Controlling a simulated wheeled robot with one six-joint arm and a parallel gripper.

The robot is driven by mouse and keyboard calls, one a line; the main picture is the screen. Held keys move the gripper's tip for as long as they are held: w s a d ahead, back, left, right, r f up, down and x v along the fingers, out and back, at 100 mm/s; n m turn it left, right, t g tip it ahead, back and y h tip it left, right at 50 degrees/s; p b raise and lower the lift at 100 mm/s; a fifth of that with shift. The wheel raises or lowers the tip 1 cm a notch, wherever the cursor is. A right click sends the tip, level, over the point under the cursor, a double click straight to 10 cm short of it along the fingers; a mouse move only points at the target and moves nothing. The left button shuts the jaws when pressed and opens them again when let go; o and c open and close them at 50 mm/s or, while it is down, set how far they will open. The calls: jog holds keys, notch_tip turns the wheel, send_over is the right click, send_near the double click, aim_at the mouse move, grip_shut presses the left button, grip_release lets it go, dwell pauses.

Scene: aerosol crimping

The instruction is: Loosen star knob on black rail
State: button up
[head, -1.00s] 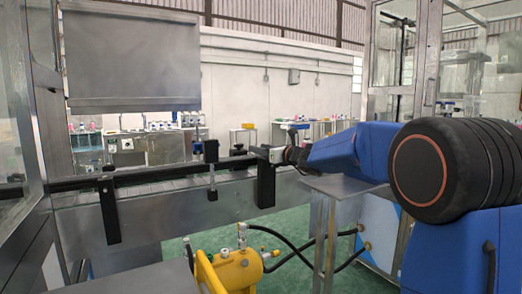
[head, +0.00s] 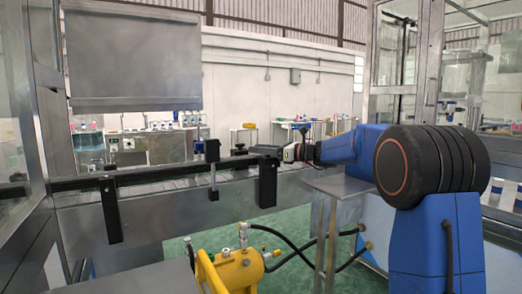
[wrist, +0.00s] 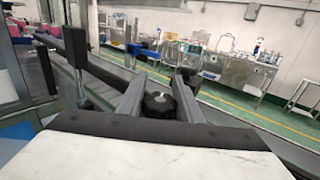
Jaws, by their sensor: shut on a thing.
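The black star knob (wrist: 158,104) sits between the two grey fingers of my gripper (wrist: 156,88) in the wrist view, and the fingers are shut on it. The black rail (head: 165,173) runs along the conveyor in the head view; it also runs away to the upper left in the wrist view (wrist: 105,73). In the head view my gripper (head: 268,151) is at the rail's right end, above a black bracket. The knob is hidden there by the gripper.
Black brackets (head: 109,212) hang from the rail along the grey conveyor side (head: 160,218). A black block on a post (head: 212,152) stands up by the rail. A yellow tank (head: 238,272) with hoses is below. A metal stand (head: 322,190) is under my arm.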

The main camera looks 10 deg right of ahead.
jog(key=n+g+y, duration=0.1)
jog(key=n+g, duration=0.1)
jog(key=s+n+g+y, duration=0.1)
jog(key=g, duration=0.2)
jog(key=n+g+y, duration=0.1)
jog(key=n+g, duration=0.1)
jog(key=g, duration=0.1)
jog(key=shift+s+a+n, duration=0.2)
jog(key=shift+a+n, duration=0.05)
jog(key=shift+n, duration=0.05)
jog(key=shift+s+n+g, duration=0.25)
jog(key=shift+n+g, duration=0.45)
jog(key=shift+g, duration=0.4)
jog(key=shift+s+n+g, duration=0.2)
jog(key=shift+n+g, duration=0.5)
jog(key=shift+g, duration=0.4)
jog(key=shift+s+n+g, duration=0.25)
jog(key=shift+n+g, duration=0.45)
jog(key=shift+g, duration=0.4)
jog(key=o, duration=1)
jog(key=shift+o, duration=0.2)
